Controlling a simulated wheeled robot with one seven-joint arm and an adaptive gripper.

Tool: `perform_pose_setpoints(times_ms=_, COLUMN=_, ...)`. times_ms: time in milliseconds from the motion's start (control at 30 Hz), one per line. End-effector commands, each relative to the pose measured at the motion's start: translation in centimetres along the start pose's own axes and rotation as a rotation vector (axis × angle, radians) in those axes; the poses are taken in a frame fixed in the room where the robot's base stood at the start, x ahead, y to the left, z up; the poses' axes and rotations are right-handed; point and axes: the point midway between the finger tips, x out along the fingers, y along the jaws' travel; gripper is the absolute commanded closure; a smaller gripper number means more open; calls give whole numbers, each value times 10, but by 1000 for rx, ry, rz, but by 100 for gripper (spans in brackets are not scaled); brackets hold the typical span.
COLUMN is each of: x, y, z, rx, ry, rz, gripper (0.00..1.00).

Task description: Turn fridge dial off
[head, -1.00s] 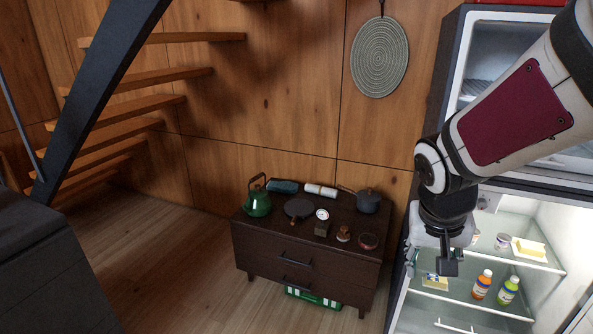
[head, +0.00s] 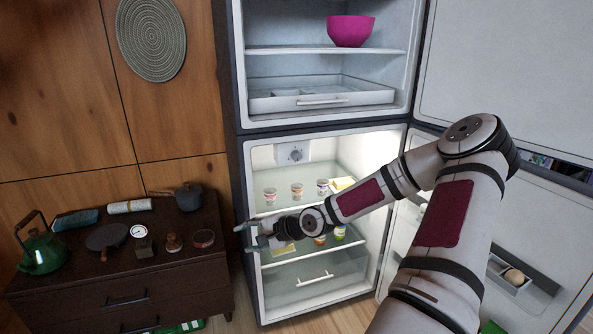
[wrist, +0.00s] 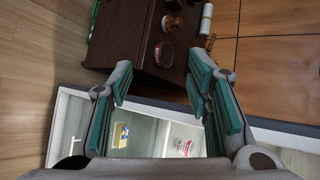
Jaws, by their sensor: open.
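The fridge dial (head: 295,154) is a round knob on a pale housing at the top back of the lit lower fridge compartment. My gripper (head: 244,237) is at the left front of that compartment, below and to the left of the dial, pointing left. In the wrist view my gripper (wrist: 168,85) has its two green-padded fingers apart with nothing between them. The dial does not show in the wrist view, which looks past the fridge edge toward the dresser. The dial's setting is too small to read.
Several yogurt cups (head: 297,190) stand on the upper glass shelf below the dial. The open fridge door (head: 440,190) is on the right. A dark dresser (head: 120,285) with a green kettle (head: 42,250) stands left of the fridge. A pink bowl (head: 350,31) sits in the upper compartment.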

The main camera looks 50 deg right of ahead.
Motion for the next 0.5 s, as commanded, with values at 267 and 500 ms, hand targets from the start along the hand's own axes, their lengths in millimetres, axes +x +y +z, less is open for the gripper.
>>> perform_pose_setpoints(times_ms=267, x=-56, y=-42, z=-107, rx=406, ry=43, rz=-580, gripper=55)
perform_pose_setpoints(times_ms=500, x=-140, y=-52, z=-174, rx=575, ry=64, rz=-951, gripper=55)
